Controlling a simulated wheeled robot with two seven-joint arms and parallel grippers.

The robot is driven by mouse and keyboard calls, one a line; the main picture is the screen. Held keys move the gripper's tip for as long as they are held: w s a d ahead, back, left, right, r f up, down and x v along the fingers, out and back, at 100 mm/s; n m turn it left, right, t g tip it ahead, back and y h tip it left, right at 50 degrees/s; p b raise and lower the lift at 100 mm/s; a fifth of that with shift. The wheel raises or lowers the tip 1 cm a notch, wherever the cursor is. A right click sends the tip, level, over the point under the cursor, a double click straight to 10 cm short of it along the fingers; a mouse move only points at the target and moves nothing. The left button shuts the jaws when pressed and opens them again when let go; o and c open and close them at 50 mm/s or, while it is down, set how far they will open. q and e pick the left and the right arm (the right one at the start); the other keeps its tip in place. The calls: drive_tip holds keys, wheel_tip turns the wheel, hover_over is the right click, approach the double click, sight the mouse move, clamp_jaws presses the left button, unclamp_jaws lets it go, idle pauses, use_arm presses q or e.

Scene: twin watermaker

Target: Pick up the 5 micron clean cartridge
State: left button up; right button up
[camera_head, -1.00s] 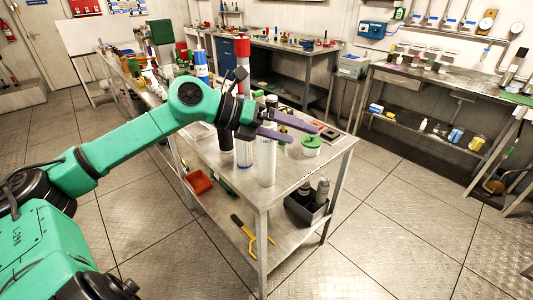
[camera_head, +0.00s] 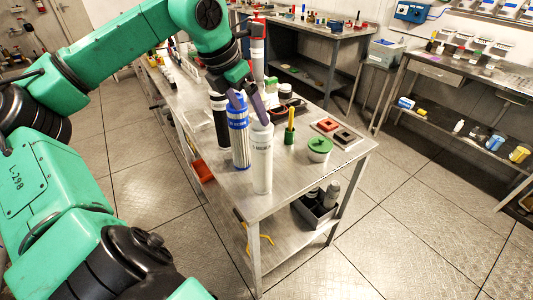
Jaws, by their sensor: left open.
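Three upright cartridges stand on the steel table (camera_head: 290,182): a plain white one (camera_head: 262,162) nearest the front, a white one with blue bands (camera_head: 239,138) just behind and left of it, and a black one (camera_head: 220,125) further left. The small print is too blurred to tell which is the 5 micron clean cartridge. My left gripper (camera_head: 249,108) points down with its purple fingers apart, at the tops of the white and blue-banded cartridges. One finger overlaps the white cartridge's top in the picture; I cannot tell whether it touches. My right gripper is out of view.
A green-lidded tub (camera_head: 319,149), a green holder with a yellow stick (camera_head: 290,131) and red and black square parts (camera_head: 335,130) are to the right. The table's front corner is clear.

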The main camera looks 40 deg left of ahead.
sight(255, 128)
use_arm(q)
wheel_tip(255, 128, down, 2)
drive_tip(key=shift+w+d, duration=0.1)
drive_tip(key=p+x, duration=0.1)
drive_tip(key=x, duration=0.2)
drive_tip(key=shift+w, duration=0.25)
drive_tip(key=p+x, duration=0.4)
drive_tip(key=shift+d+f+p, duration=0.1)
drive_tip(key=shift+d+p, duration=0.15)
drive_tip(key=shift+p, duration=0.15)
drive_tip(key=shift+w+f, duration=0.1)
drive_tip(key=shift+f, duration=0.25)
drive_tip(key=shift+w+f, duration=0.15)
drive_tip(key=shift+f, duration=0.2)
clamp_jaws()
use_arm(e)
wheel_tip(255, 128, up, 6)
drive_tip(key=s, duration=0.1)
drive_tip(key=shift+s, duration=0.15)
